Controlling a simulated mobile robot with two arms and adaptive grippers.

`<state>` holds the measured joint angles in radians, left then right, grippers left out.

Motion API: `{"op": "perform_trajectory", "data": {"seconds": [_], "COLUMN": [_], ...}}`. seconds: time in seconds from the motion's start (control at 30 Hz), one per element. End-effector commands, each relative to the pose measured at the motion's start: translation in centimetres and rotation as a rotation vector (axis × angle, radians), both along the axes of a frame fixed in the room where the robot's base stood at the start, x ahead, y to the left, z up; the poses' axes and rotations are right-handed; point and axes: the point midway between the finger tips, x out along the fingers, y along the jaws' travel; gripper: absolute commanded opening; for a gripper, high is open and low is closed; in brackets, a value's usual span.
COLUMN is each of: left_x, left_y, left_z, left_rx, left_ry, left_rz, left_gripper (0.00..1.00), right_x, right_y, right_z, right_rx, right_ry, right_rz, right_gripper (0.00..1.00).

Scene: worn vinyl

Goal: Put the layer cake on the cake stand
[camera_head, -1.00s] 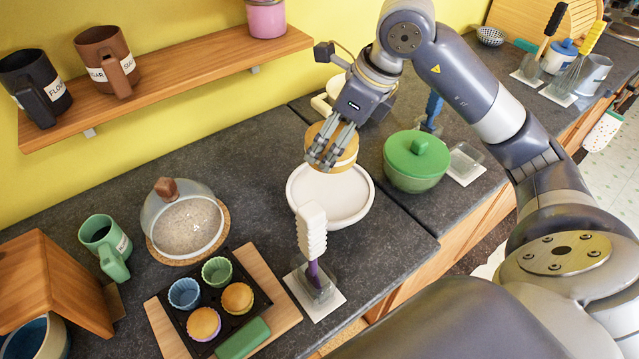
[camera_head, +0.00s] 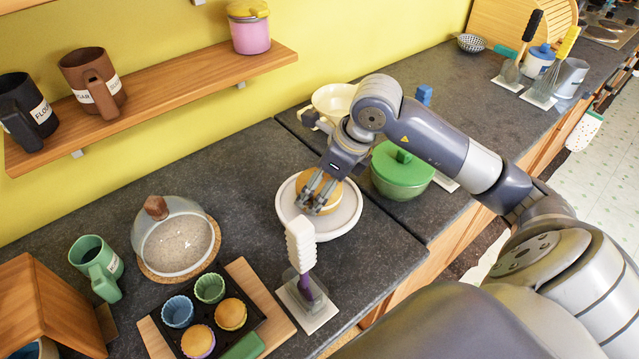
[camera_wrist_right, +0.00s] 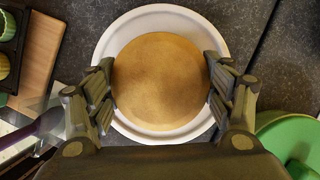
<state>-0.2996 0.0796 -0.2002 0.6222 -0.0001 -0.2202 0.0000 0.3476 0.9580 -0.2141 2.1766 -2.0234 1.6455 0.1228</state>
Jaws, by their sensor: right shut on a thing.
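The layer cake (camera_head: 330,190) is round and golden brown on top. My right gripper (camera_head: 318,194) is shut on it, with fingers on both sides of the cake (camera_wrist_right: 160,82) in the right wrist view. The white round cake stand (camera_head: 345,216) is directly under the cake, and its rim (camera_wrist_right: 118,38) shows around the cake in the wrist view. The cake is low over the stand's plate; I cannot tell whether its underside touches. My left gripper is not in view.
A green lidded pot (camera_head: 402,172) stands close to the right of the stand. A glass dome (camera_head: 174,240) and a muffin tin (camera_head: 208,316) are to the left.

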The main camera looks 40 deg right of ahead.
Motion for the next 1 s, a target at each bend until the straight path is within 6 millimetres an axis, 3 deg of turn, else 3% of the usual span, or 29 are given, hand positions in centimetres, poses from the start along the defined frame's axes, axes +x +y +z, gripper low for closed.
{"op": "perform_trajectory", "data": {"seconds": [0.47,0.5,0.57,1.0], "left_x": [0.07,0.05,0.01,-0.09], "left_y": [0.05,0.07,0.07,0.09], "left_z": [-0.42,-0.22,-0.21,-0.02], "left_rx": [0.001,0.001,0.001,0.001], "left_ry": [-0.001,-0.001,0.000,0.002], "left_rz": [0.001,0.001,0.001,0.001], "left_gripper": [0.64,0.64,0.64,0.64], "right_x": [0.05,0.01,0.01,0.01], "right_y": [-0.02,0.00,-0.01,-0.01], "right_z": [-0.91,-0.75,-0.74,-0.55], "right_rx": [0.000,-0.001,-0.001,-0.001], "right_ry": [-0.004,-0.002,-0.002,-0.002], "right_rz": [0.000,0.001,0.001,0.001], "right_gripper": [0.44,0.83,0.94,0.94]}}
